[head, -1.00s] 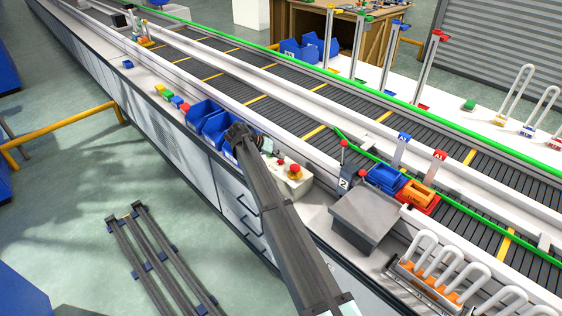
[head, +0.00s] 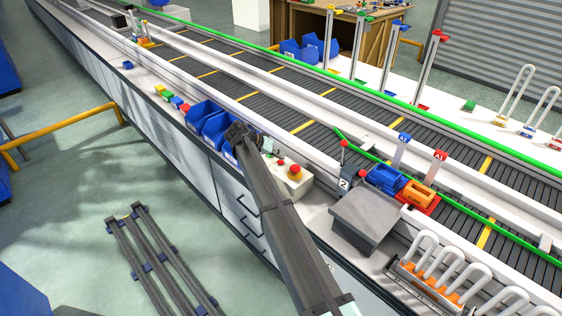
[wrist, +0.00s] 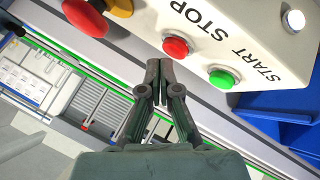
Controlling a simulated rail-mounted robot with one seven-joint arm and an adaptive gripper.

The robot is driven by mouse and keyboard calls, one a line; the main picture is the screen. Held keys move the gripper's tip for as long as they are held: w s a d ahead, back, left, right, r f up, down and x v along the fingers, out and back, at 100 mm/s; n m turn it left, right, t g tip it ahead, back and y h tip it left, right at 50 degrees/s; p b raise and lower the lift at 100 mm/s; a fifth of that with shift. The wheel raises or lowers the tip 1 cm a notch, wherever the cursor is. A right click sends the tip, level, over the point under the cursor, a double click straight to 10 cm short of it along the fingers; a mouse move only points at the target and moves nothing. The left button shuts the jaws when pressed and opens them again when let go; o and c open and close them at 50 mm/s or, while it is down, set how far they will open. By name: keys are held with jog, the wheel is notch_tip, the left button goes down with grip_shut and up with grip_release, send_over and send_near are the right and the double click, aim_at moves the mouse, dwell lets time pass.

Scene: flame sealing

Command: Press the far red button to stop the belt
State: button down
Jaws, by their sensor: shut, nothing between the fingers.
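A pale control box (head: 297,187) stands on the near ledge beside the belt (head: 340,150). In the wrist view the box (wrist: 262,40) carries a small red button (wrist: 175,47) by the word STOP and a green button (wrist: 221,79) by the word START. A larger red mushroom button (wrist: 84,17) sits at its other end, and shows in the head view (head: 295,169) too. My gripper (wrist: 158,64) is shut and empty, its tips just below the small red button, apparently apart from it. In the head view my gripper (head: 240,135) is left of the box.
Blue bins (head: 203,115) stand on the ledge just left of my gripper. A grey box-like stand (head: 366,217) is to the right, with blue and orange trays (head: 418,193) behind it. A white rack (head: 440,270) stands at the lower right.

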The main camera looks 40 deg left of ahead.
aim_at(279, 162)
jog(key=shift+r, duration=0.5)
jog(key=shift+r, duration=0.15)
jog(key=shift+r+p, duration=0.65)
jog(key=shift+r, duration=2.2)
